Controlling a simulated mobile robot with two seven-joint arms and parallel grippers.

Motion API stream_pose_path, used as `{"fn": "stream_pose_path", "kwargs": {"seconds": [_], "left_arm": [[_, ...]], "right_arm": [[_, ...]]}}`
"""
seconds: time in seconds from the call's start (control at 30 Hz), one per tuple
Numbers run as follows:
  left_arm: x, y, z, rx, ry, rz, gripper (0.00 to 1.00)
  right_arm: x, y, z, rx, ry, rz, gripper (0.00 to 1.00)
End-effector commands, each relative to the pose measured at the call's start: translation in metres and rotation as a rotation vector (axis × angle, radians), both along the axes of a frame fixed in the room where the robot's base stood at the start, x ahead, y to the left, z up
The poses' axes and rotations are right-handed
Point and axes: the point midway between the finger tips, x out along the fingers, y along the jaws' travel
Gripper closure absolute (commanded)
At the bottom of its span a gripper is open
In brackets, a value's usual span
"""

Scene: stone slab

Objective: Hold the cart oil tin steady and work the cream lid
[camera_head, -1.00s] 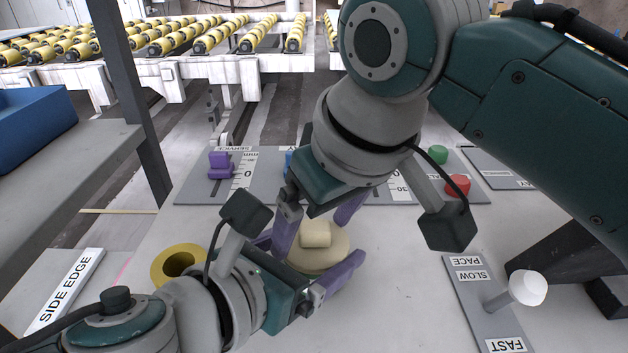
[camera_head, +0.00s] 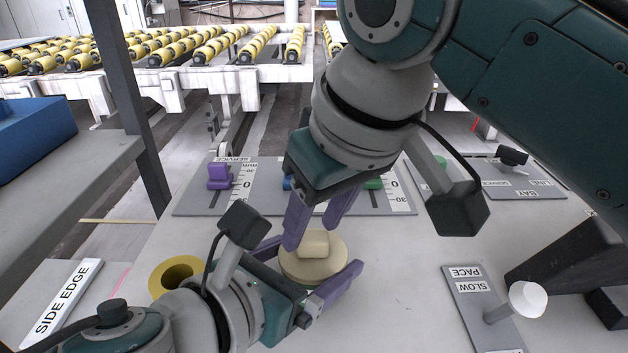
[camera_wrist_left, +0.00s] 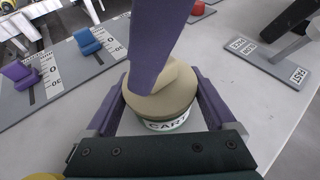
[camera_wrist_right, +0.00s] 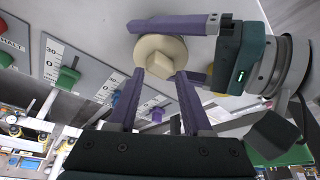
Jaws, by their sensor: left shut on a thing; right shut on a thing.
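The cart oil tin (camera_wrist_left: 168,126) is a low round tin with a white and green label reading CART in the left wrist view. The cream lid (camera_head: 313,266) sits on top of it, with a raised block-shaped knob (camera_wrist_right: 158,66) in the middle. My left gripper (camera_head: 316,254) is shut on the tin, one finger on each side, low over the table. My right gripper (camera_head: 310,236) reaches in from above and is shut on the lid's knob, its fingertips on either side. The right fingers hide part of the lid in the left wrist view.
A yellow ring-shaped thing (camera_head: 158,276) lies left of the tin. Panels with purple (camera_head: 219,177), blue and green sliders line the back. A SLOW/FAST pace panel with a white-knobbed lever (camera_head: 527,299) is at right. A SIDE EDGE sign (camera_head: 62,296) lies left.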

Motion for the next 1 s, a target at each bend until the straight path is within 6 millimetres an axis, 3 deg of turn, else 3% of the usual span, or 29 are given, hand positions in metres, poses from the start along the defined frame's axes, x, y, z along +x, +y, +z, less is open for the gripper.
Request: {"fn": "stream_pose_path", "kwargs": {"seconds": [0.03, 0.33, 0.37, 0.63, 1.0], "left_arm": [[-0.0038, 0.0045, -0.0095, 0.015, 0.019, 0.007, 1.00], [-0.0045, 0.0040, -0.0099, 0.014, 0.019, 0.005, 1.00], [-0.0045, 0.0039, -0.0097, 0.014, 0.019, 0.005, 1.00], [-0.0036, 0.0032, -0.0083, 0.011, 0.016, 0.004, 1.00], [-0.0026, 0.0023, -0.0065, 0.009, 0.012, 0.003, 1.00]], "right_arm": [[0.0024, 0.0071, 0.0092, 0.023, -0.018, 0.010, 1.00], [0.0029, 0.0072, 0.0100, 0.024, -0.020, 0.008, 1.00], [0.0029, 0.0072, 0.0100, 0.024, -0.020, 0.008, 0.49], [0.0019, 0.0041, 0.0062, 0.014, -0.013, 0.005, 0.18], [-0.0003, 0.0015, 0.0117, 0.011, -0.012, 0.004, 0.17]]}}
